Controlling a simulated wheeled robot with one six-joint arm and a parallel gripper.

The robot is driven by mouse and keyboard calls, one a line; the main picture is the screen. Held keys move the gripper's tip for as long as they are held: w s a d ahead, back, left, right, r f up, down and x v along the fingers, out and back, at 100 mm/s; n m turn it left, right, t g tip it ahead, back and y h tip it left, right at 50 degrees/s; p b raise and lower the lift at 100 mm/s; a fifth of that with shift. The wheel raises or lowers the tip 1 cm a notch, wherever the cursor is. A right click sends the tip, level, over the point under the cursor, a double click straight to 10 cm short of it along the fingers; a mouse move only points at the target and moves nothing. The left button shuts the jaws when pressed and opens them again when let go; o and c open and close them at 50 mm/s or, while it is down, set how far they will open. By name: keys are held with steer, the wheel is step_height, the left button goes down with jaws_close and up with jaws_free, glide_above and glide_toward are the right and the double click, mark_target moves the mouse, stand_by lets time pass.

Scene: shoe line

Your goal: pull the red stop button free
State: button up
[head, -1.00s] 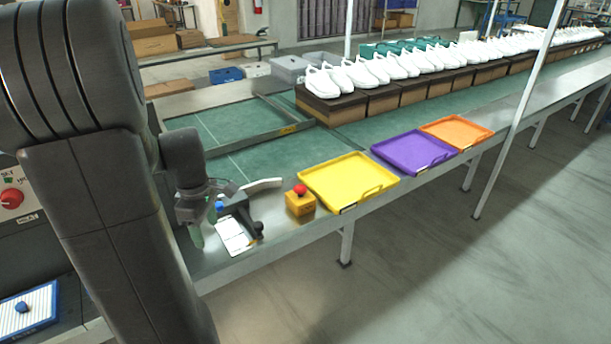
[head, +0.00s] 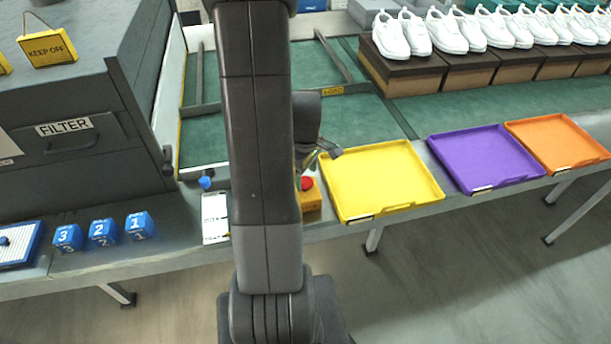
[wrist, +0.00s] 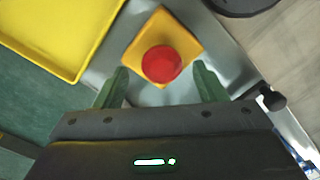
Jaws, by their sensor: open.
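The red stop button (wrist: 161,64) is a round red knob on a yellow box (wrist: 188,38). In the wrist view it lies just beyond my gripper (wrist: 160,88), centred between the two open green fingers, which do not touch it. In the head view the red button (head: 306,184) and its yellow box (head: 312,201) stand on the bench edge, partly hidden behind my arm. My gripper is near the box in the head view, but its fingers are mostly hidden by the arm.
A yellow tray (head: 386,181) sits right of the box, then a purple tray (head: 487,158) and an orange tray (head: 560,143). Left of my arm are a white card (head: 215,217) and blue numbered blocks (head: 102,232). A grey FILTER cabinet (head: 75,150) stands at left.

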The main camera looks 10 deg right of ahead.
mark_target(305, 180)
steer(key=shift+a+f, duration=0.1)
steer(key=shift+f, duration=0.7)
steer(key=c, duration=1.4)
steer(key=shift+r, duration=0.85)
steer(key=o, duration=1.4)
step_height(305, 180, up, 14)
